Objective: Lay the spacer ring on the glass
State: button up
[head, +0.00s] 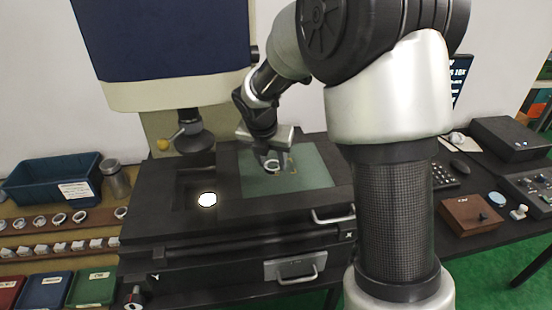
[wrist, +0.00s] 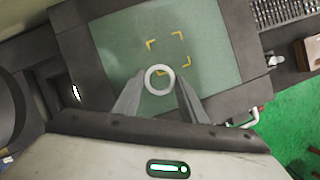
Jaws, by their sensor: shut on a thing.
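The spacer ring (wrist: 147,79) is a pale, white-grey ring held between the two fingertips of my gripper (wrist: 159,88) in the wrist view. In the head view the ring (head: 272,166) shows at the tip of my gripper (head: 273,165), over the glass. The glass (head: 314,170) is a green pane set in the dark machine bed; it fills the middle of the wrist view (wrist: 112,45). Yellow corner marks (wrist: 168,41) outline a square on it, and the ring overlaps the near side of that square in the picture. I cannot tell whether the ring touches the glass.
A dark optical head (head: 194,138) hangs left of the glass, above a bright round light (head: 207,199). Racks of rings (head: 60,219), a blue bin (head: 45,185) and coloured trays (head: 92,288) lie left. A wooden box (head: 470,214) stands right.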

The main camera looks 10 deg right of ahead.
aim_at(274, 163)
jog(key=shift+w+d+f, duration=0.25)
jog(key=shift+w+f, duration=0.05)
jog(key=shift+w, duration=0.15)
jog(key=shift+w+d+f, duration=0.2)
jog(key=shift+w+f, duration=0.05)
jog(key=shift+w, duration=0.2)
jog(key=shift+w+d+f, duration=0.35)
jog(key=shift+w+f, duration=0.2)
jog(key=shift+w, duration=0.1)
jog(key=shift+w+d+f, duration=0.3)
jog(key=shift+w+f, duration=0.2)
jog(key=shift+w, duration=0.1)
jog(key=shift+s, duration=0.1)
jog(key=shift+f, duration=0.1)
jog(key=o, duration=1.1)
jog(key=v, duration=0.7)
jog(key=shift+s+a+r+p, duration=0.1)
jog(key=shift+r+p, duration=0.25)
jog(key=shift+p, duration=0.05)
